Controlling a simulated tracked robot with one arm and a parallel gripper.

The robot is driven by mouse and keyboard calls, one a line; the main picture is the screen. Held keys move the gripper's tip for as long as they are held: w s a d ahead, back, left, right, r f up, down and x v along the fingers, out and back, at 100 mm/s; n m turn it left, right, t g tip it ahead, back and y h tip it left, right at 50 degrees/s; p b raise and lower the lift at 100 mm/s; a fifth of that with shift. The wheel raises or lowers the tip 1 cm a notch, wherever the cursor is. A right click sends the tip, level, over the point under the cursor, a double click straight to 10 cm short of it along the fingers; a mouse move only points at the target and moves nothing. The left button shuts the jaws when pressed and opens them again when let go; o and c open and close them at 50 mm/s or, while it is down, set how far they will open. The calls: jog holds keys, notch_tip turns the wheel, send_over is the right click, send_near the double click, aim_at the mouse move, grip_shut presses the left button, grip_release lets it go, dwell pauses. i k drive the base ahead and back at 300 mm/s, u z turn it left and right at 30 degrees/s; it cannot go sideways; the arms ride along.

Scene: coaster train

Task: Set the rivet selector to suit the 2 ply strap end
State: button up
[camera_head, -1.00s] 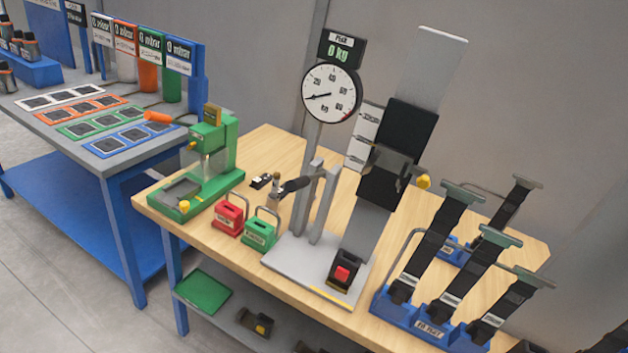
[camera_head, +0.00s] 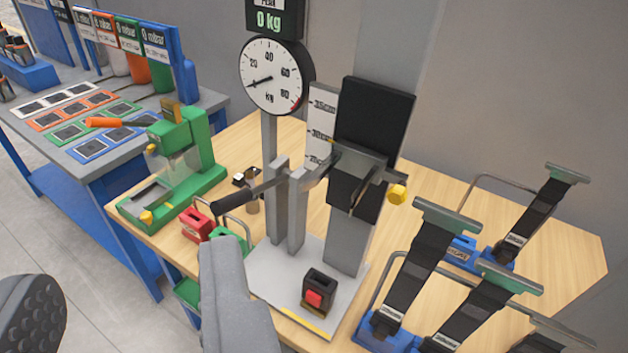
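My gripper (camera_head: 125,300) shows at the bottom left as two grey fingers, wide apart with nothing between them. The left finger shows a dark studded pad; the right one rises in front of the green block and the bench edge. A green bench press (camera_head: 190,150) with an orange handle (camera_head: 104,122) stands beyond on the wooden bench. A yellow knob (camera_head: 146,217) sits at its front and a smaller one (camera_head: 152,148) on its side. I cannot tell which part is the rivet selector, or its setting. No strap end can be identified as 2 ply.
A grey test stand (camera_head: 290,260) with a dial (camera_head: 271,76) reading 0 kg and a black lever is right of the press. Red (camera_head: 195,225) and green (camera_head: 231,240) handled blocks sit between. Black straps in blue holders fill the right. A blue table (camera_head: 105,165) is left.

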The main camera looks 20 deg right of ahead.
aim_at(150, 148)
jog(key=z, duration=0.25)
jog(key=i, duration=1)
jog(key=u, duration=0.1)
